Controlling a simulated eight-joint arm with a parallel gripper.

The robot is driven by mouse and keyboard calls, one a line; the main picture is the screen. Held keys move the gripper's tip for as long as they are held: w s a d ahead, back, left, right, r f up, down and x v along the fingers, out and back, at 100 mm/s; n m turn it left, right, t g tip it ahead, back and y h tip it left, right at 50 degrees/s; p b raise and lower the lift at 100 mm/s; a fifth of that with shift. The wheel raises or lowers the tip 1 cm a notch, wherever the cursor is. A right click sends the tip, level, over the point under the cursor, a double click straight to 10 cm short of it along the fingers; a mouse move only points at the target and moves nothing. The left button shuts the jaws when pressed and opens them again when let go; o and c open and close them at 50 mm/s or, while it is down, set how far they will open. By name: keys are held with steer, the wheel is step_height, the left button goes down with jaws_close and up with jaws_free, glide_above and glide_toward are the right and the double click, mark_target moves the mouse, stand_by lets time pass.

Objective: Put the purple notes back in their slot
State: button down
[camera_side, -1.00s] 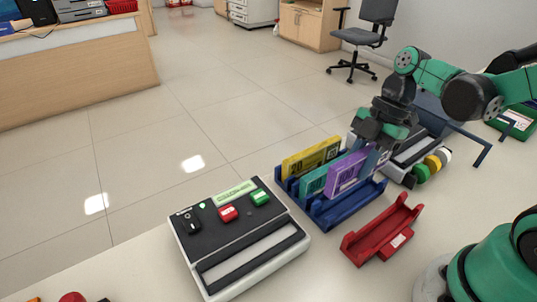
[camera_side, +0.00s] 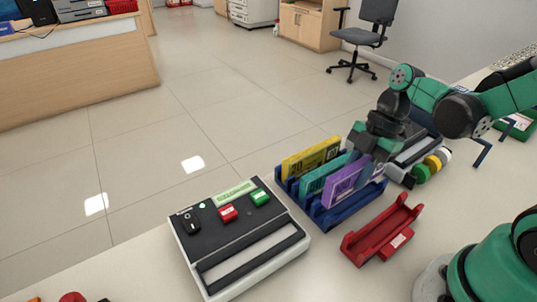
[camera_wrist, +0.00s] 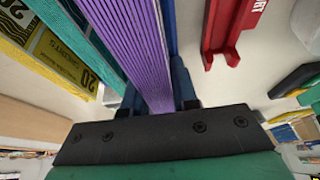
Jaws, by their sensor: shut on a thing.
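The purple notes (camera_side: 343,187) are a flat upright bundle, slightly tilted, held at the right end by my gripper (camera_side: 366,166). They stand at the front of the blue slotted tray (camera_side: 345,217), with their lower edge at or just over it; I cannot tell whether they sit fully in the slot. The teal notes (camera_side: 318,181) and the yellow notes (camera_side: 312,160) stand in the slots behind. In the wrist view the purple notes (camera_wrist: 135,45) run out from my gripper, beside the teal notes (camera_wrist: 85,35) and the yellow notes (camera_wrist: 50,60). The fingertips are mostly hidden.
A red holder (camera_side: 382,232) with a white label lies in front of the tray. A card machine with red and green buttons (camera_side: 240,235) stands to the left. A grey device with green and yellow rolls (camera_side: 432,164) is behind right, close to my gripper.

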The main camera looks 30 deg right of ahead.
mark_target(351, 190)
stand_by(0.4)
steer(key=shift+f, duration=2.25)
steer(key=c, duration=0.6)
jaws_free()
steer(key=shift+r, duration=3.55)
